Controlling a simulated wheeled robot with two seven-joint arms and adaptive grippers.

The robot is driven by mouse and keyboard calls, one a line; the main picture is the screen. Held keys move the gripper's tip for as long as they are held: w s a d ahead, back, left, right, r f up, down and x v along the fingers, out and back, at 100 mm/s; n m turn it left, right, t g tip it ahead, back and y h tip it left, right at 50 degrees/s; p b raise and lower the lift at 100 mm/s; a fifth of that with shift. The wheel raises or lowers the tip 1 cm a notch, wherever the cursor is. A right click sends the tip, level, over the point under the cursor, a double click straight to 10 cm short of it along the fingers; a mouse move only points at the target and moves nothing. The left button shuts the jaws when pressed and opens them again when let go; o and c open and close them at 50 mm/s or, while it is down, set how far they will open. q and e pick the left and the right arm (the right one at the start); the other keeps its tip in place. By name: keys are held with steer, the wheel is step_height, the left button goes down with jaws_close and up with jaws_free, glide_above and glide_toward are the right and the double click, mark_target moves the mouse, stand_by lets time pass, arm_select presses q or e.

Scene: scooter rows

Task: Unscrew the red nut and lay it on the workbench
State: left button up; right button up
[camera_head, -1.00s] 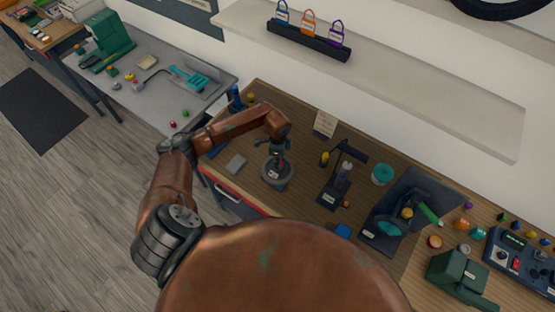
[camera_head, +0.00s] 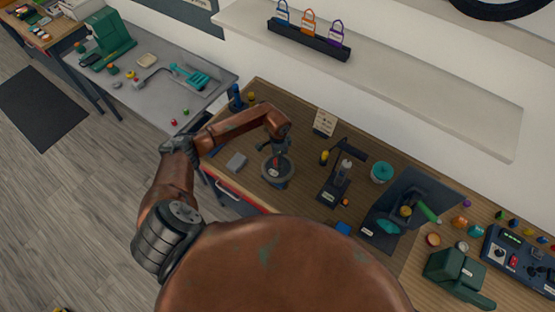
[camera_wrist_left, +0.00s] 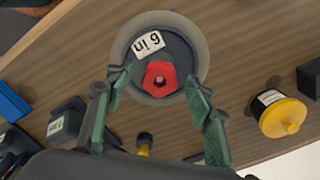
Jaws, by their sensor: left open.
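The red nut (camera_wrist_left: 161,79) sits in the middle of a dark round disc (camera_wrist_left: 186,52) with a pale rim and a "6 in" label. My left gripper (camera_wrist_left: 158,112) is open above it, its green-padded fingers apart on either side in the left wrist view. The fingers look closer to the camera than the nut, and I cannot tell if either touches it. In the head view my left gripper (camera_head: 276,150) hangs over the disc (camera_head: 278,180) on the wooden workbench (camera_head: 305,205). The nut is small there and partly hidden. My right gripper is not in view.
A yellow-topped container (camera_wrist_left: 281,115) stands right of the disc in the wrist view. In the head view a grey block (camera_head: 236,162) lies left of the disc. A black stand (camera_head: 335,190) is to the right. Bare wood shows between them.

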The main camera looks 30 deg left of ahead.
arm_select(q)
steer(key=shift+r, duration=0.15)
step_height(320, 180, up, 12)
stand_by(0.6)
steer(key=m+b, duration=1.1)
steer(key=m, duration=1)
steer(key=shift+m, duration=0.4)
steer(key=shift+d, duration=0.1)
